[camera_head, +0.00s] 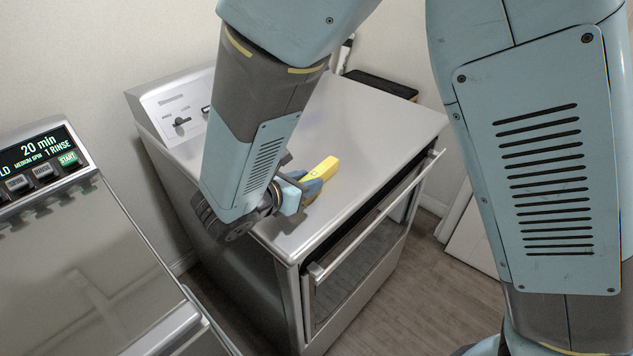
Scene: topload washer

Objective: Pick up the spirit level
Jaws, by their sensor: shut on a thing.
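The yellow spirit level (325,169) is over the top of the silver stove, near its front left part. My gripper (308,186) is shut on the level, whose yellow end sticks out past the fingers to the upper right. My wrist and fingers hide the rest of the level. I cannot tell whether the level touches the stove top or is a little above it.
The stove (385,125) has a flat, mostly clear top and an oven door handle (375,215) along its front. A top-load washer (80,265) with a lit display stands at the left. A dark flat object (381,84) is behind the stove. Wooden floor (430,270) shows in front.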

